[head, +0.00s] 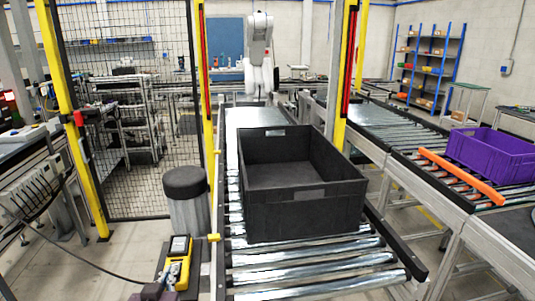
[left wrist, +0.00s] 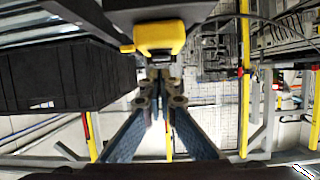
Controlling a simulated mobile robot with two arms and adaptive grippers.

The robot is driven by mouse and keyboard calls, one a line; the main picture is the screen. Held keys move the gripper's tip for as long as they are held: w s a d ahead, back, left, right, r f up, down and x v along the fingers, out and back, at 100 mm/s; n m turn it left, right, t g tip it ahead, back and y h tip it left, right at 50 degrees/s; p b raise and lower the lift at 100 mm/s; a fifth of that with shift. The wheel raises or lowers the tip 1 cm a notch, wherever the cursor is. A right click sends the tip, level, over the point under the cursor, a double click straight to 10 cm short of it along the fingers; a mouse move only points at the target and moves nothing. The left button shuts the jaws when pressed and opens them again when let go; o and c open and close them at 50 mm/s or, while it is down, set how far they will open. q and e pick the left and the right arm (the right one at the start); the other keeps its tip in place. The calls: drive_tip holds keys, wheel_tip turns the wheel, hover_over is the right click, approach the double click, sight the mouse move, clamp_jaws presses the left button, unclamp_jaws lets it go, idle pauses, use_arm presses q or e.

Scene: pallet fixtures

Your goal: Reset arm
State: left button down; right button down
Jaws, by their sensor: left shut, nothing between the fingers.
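My left gripper (head: 157,289) shows partly at the bottom edge of the head view, left of the roller conveyor. In the left wrist view its two bluish fingers (left wrist: 160,92) come together at the tips, with nothing held. A yellow box-like part (head: 179,262) shows close by it in the head view; contact cannot be told. My right gripper is in neither view. A black crate (head: 305,222) stands on the conveyor to the right, apart from my left gripper; a large black shape in the left wrist view (left wrist: 65,75) appears to be this crate.
A grey post with a black top (head: 186,182) stands beside the conveyor rollers (head: 310,276). A purple crate (head: 492,150) and an orange bar (head: 461,176) are on the right conveyor. A mesh fence (head: 125,110) and yellow posts stand behind. Some floor at left is clear.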

use_arm(q)
drive_tip(key=s+d+f+m+g+h, duration=0.1)
drive_tip(key=s+d+f+g, duration=0.15)
drive_tip(key=s+f, duration=0.55)
drive_tip(key=s+d+f+m+g+h, duration=0.15)
drive_tip(key=s+f+g, duration=0.3)
drive_tip(key=s, duration=0.65)
drive_tip(key=s+d+f+m+g+h, duration=0.1)
drive_tip(key=s+d+f+m+g, duration=0.15)
drive_tip(key=s+f, duration=0.6)
wheel_tip(320, 180, down, 24)
drive_tip(key=s+g, duration=0.2)
drive_tip(key=s+a+f+g, duration=0.1)
drive_tip(key=s+a+f, duration=0.1)
drive_tip(key=s+f, duration=1.4)
drive_tip(key=shift+s+a+f, duration=0.35)
drive_tip(key=shift+s+a, duration=0.05)
drive_tip(key=shift+s, duration=0.3)
